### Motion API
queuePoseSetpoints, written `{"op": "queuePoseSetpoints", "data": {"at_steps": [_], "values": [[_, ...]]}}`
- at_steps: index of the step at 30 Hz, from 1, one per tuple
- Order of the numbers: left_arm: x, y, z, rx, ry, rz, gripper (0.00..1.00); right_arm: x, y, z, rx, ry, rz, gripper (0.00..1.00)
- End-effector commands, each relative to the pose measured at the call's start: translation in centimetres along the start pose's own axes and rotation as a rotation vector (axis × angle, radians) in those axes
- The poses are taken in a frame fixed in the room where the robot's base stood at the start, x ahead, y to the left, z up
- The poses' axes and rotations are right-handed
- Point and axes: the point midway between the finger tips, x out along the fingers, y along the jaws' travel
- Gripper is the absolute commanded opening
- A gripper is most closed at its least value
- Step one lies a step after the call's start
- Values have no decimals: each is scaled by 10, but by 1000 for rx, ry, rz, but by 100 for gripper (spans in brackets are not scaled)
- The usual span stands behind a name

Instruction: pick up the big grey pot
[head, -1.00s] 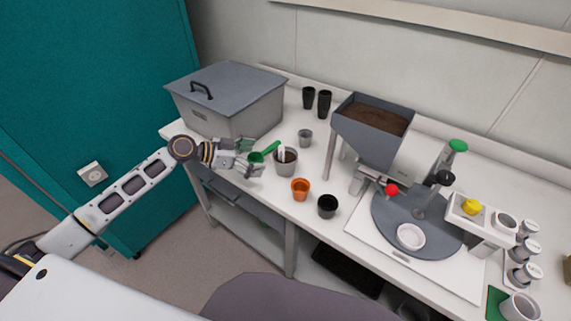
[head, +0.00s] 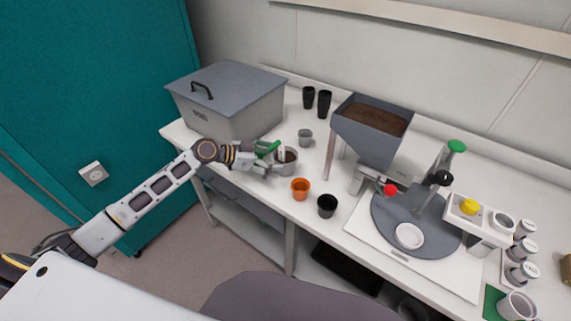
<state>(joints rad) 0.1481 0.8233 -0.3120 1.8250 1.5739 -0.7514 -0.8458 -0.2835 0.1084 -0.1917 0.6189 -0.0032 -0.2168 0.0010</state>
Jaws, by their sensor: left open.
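The big grey pot (head: 288,167) stands on the white bench, right of the large grey bin. It has dark contents and a white piece sticking up at its rim. My left gripper (head: 277,159) is open at the pot's left side, with its fingers close to or around the wall. I cannot tell whether they touch it. A green scoop-like thing (head: 268,148) shows by the fingers and partly hides them. A smaller grey pot (head: 305,137) stands behind the big one. My right gripper is not in view.
An orange pot (head: 300,189) and a black pot (head: 327,206) stand in front. Black tall cups (head: 324,104) are at the back. A lidded grey bin (head: 228,101) stands left, and a soil hopper machine (head: 366,138) with a round grey plate stands right.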

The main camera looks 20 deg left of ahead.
Motion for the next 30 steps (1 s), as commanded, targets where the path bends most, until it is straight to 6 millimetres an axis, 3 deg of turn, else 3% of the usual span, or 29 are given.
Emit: {"op": "queuePoseSetpoints", "data": {"at_steps": [13,17,24,30], "values": [[14,-1,-4,-1,3,0,99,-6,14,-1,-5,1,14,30],[27,-1,-6,-1,3,0,99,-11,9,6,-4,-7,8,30],[48,-1,-5,0,1,1,99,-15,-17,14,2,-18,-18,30],[52,-1,-5,0,1,0,99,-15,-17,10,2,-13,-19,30]]}}
